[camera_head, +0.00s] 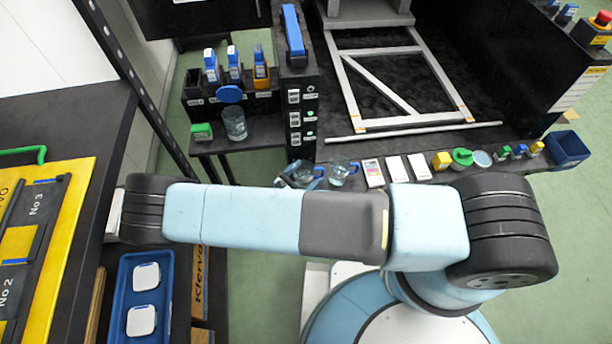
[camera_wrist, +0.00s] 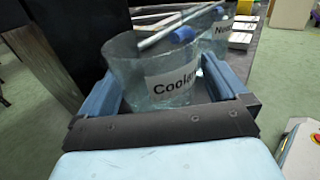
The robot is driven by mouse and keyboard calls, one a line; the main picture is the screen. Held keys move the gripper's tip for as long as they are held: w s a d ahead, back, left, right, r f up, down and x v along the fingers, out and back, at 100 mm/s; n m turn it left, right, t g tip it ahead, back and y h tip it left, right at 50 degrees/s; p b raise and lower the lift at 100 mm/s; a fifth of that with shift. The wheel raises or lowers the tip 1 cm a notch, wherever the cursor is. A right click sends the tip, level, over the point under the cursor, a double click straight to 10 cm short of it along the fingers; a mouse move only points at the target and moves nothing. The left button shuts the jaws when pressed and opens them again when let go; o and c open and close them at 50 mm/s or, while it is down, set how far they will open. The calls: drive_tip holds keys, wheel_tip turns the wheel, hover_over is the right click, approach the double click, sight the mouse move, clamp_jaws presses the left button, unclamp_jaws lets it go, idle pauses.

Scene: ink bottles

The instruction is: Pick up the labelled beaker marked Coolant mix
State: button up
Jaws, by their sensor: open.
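The Coolant mix beaker (camera_wrist: 160,75) is clear glass with a white label whose visible part reads "Coolan". In the wrist view it stands upright between the two blue fingers of my gripper (camera_wrist: 157,72). The fingers are open, one on each side of it; I cannot tell whether either touches the glass. In the head view a glass beaker (camera_head: 304,176) shows just above my arm, which hides most of my gripper.
White boxes (camera_head: 397,169) line the bench edge to the right. A black rack (camera_head: 297,110) rises behind.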

sight(311, 166)
drive_tip(key=shift+w+d, duration=0.35)
drive_tip(key=shift+w, duration=0.1)
drive_tip(key=shift+c, duration=0.5)
drive_tip(key=c, duration=1)
drive_tip(key=shift+r, duration=0.1)
drive_tip(key=shift+r, duration=1.3)
drive_tip(key=shift+s+d+r, duration=0.1)
drive_tip(key=shift+s+r, duration=0.1)
drive_tip(key=shift+r, duration=0.15)
drive_tip(key=shift+s+d+r, duration=1.35)
drive_tip(key=shift+s+r, duration=0.2)
drive_tip(key=shift+s, duration=0.25)
drive_tip(key=shift+s+d+r, duration=1.4)
drive_tip(key=shift+s+r, duration=0.2)
drive_tip(key=shift+s, duration=0.15)
drive_tip(key=shift+s+d+r, duration=1.35)
drive_tip(key=shift+s+r, duration=0.2)
drive_tip(key=shift+s, duration=0.25)
